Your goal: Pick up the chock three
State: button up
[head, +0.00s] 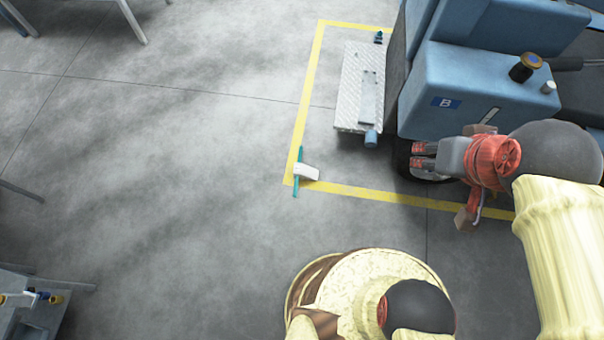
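My gripper (424,156) points left beside the blue machine, over its dark wheel (428,176). Its two short fingers lie close together in this view, and I cannot tell how far they are apart or whether anything is between them. A reddish-brown angular piece (465,218), possibly a chock, shows just below my wrist near the yellow line. Another reddish-brown piece (480,129) shows above my wrist, against the machine. My wrist partly hides both. No number is readable, so I cannot tell which is chock three.
The blue machine (470,88) fills the upper right, with a metal step plate (352,100) on its left. A yellow floor line (303,110) borders it. A teal rod with a white tag (306,172) stands at the line's corner. Open floor lies left.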

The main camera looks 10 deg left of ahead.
aim_at(301, 171)
jog(key=z, duration=0.8)
jog(key=u, duration=1.6)
jog(key=i+l+u, duration=0.25)
jog(key=i+l, duration=0.4)
jog(key=i+l+u, duration=0.3)
jog(key=i+l, duration=0.45)
